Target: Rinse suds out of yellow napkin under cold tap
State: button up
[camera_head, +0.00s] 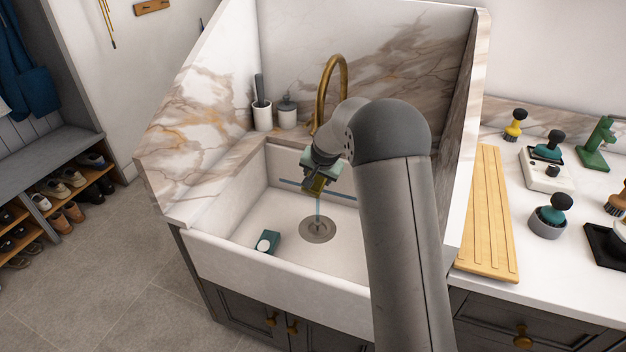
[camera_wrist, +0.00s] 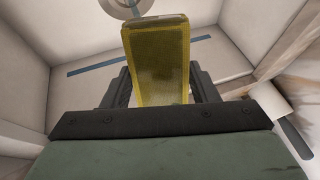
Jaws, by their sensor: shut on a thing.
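My gripper (camera_head: 316,178) is low inside the white sink basin (camera_head: 262,208), pointing down above the round drain (camera_head: 317,230). It is shut on the yellow napkin (camera_wrist: 156,70), which stands out between the two fingers as a flat, upright, darkish yellow piece. In the head view only a small part of the napkin (camera_head: 317,187) shows under the gripper. A thin bluish stream (camera_head: 318,208) runs from below the napkin to the drain. The brass tap (camera_head: 330,88) arches up behind my arm, which hides its lower part and spout. Suds on the napkin cannot be made out.
A teal block with a white round face (camera_head: 268,242) lies on the basin floor, left of the drain. Two pots (camera_head: 262,115) stand on the back ledge. A wooden drainboard (camera_head: 487,210) and several brushes (camera_head: 548,212) lie on the right counter. Marble walls flank the sink.

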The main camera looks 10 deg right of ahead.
jog(key=s+b, duration=0.3)
jog(key=s, duration=0.5)
jog(key=shift+d, duration=0.3)
dwell(1.3)
jog(key=s+r, duration=0.4)
jog(key=s, duration=0.1)
jog(key=shift+d+p, duration=0.2)
jog(key=shift+p, duration=0.2)
dwell(0.4)
